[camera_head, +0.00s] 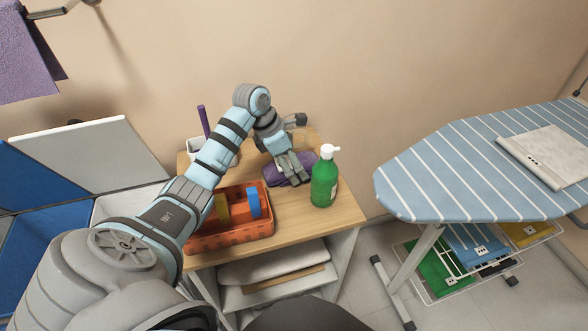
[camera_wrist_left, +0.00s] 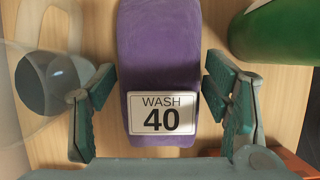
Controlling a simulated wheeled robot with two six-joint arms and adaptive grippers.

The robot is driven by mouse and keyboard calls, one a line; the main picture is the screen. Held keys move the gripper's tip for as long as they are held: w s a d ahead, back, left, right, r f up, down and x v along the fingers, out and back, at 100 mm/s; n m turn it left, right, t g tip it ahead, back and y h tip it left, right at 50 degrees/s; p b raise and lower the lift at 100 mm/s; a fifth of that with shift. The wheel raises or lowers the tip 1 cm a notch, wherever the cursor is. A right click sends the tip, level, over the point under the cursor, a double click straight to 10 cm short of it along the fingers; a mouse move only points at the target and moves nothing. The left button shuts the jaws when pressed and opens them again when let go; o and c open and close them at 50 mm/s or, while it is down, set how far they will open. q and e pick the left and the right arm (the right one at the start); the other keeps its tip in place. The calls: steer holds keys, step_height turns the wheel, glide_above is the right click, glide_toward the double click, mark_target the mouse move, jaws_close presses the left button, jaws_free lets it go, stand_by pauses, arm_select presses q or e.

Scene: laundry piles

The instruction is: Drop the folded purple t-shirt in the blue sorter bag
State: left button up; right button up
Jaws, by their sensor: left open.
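The folded purple t-shirt (camera_head: 272,177) lies on the small wooden table, partly hidden by my left gripper (camera_head: 291,165). In the left wrist view the purple t-shirt (camera_wrist_left: 160,50) carries a white label reading "WASH 40". My left gripper (camera_wrist_left: 160,95) is open there, with one finger on each side of the shirt and gaps between. The blue sorter bag (camera_head: 32,238) stands open at the left of the head view, partly cut off by the frame edge. My right gripper is not in view.
A green pump bottle (camera_head: 325,182) stands just right of the shirt. An orange basket (camera_head: 232,231) is at the table's front, and a white cup (camera_head: 196,148) behind. A white sorter lid (camera_head: 95,152) stands raised at left. A striped ironing board (camera_head: 450,180) is at right.

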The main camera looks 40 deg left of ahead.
arm_select(q)
steer(key=shift+w+d+f, duration=0.1)
steer(key=shift+f, duration=0.45)
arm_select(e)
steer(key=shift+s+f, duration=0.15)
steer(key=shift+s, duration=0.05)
arm_select(q)
steer(key=shift+r, duration=0.1)
steer(key=c, duration=1)
step_height(320, 180, up, 20)
steer(key=p, duration=0.9)
steer(key=shift+c, duration=0.2)
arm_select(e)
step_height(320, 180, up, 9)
